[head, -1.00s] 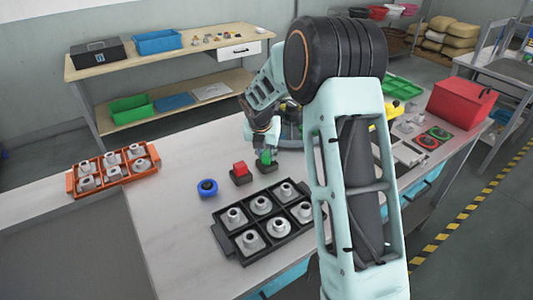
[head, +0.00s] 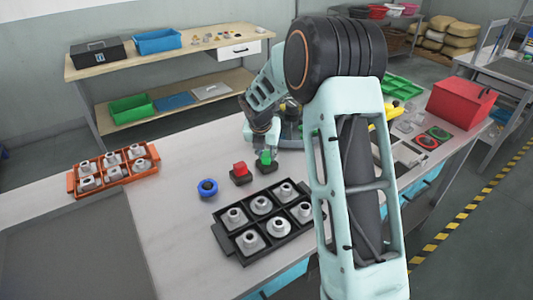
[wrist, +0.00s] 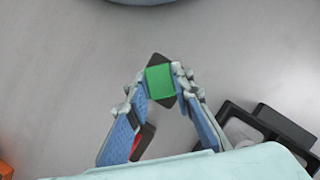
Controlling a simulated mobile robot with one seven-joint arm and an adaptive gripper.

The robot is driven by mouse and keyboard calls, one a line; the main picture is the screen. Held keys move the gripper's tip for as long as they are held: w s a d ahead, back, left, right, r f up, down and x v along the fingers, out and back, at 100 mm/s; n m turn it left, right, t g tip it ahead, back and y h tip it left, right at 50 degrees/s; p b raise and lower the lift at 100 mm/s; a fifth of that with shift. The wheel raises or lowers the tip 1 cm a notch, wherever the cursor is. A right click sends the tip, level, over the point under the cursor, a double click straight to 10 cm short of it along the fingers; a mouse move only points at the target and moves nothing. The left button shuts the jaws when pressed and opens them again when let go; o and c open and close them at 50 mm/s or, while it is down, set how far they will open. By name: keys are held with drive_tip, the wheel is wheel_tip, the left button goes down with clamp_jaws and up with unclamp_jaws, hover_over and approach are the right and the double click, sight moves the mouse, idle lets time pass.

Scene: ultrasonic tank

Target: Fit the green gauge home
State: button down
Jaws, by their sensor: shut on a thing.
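The green gauge (head: 265,159) is a small green block above a small black base (head: 264,167) on the bench. My gripper (head: 264,148) comes down on it from above. In the wrist view, the two fingers close on opposite sides of the green gauge (wrist: 160,82). Corners of the black base (wrist: 157,58) stick out past the green block, so the two look turned relative to each other. I cannot tell whether the gauge sits fully down in the base. A red block (head: 240,169) on a similar black base stands just left; my finger partly hides it in the wrist view (wrist: 143,139).
A black tray (head: 238,258) of grey fittings stands in front, and an orange tray (head: 72,183) at the left. A round tank (head: 291,132) is close behind my gripper.

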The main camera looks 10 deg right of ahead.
drive_tip(key=c, duration=1.6)
unclamp_jaws()
drive_tip(key=v, duration=1.2)
drive_tip(key=shift+w, duration=0.1)
